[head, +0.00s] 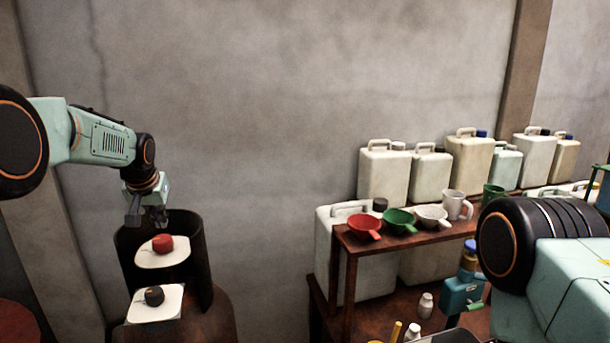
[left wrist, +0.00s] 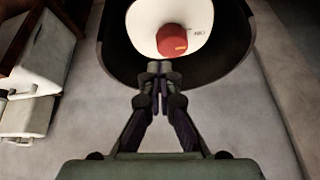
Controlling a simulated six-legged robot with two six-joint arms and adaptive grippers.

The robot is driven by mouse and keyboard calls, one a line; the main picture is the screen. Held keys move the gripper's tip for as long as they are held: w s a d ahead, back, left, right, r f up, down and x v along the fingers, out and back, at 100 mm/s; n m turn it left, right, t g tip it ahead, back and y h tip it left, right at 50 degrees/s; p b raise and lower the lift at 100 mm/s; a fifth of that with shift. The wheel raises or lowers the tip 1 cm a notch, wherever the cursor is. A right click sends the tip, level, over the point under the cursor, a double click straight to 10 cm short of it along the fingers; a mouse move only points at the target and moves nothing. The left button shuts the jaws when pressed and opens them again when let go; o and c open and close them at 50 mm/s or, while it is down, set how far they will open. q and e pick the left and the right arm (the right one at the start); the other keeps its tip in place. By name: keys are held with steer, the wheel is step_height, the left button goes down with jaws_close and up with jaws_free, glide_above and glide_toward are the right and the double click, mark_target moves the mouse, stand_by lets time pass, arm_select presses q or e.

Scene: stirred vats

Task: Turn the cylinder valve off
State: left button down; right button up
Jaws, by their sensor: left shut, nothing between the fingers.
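A red knob (head: 163,243) sits on a white round plate (head: 150,260) inside a dark, open-fronted curved shroud (head: 205,262) at the left. It also shows in the left wrist view (left wrist: 172,40), just beyond my fingertips. A black knob (head: 154,296) sits on a white square plate (head: 170,306) below and in front. Which knob is the cylinder valve I cannot tell. My left gripper (head: 148,222) points down just above the red knob, its fingers together and empty. It shows closely in the left wrist view (left wrist: 160,70), apart from the knob as far as I can see.
A wooden shelf (head: 345,240) at the right holds red (head: 364,226) and green (head: 399,221) funnels and mugs. Pale jerrycans (head: 383,175) stand behind it. A blue pump-like item (head: 461,295) and a small white bottle (head: 425,305) stand below. Bare wall lies between shroud and shelf.

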mark_target(164, 242)
arm_select(q)
steer(key=shift+n, duration=0.9)
step_height(164, 242, down, 6)
steer(key=shift+a+r+b, duration=0.15)
steer(key=shift+b, duration=0.85)
steer(key=shift+f, duration=0.55)
steer(key=shift+w+a, duration=0.1)
steer(key=shift+w, duration=0.1)
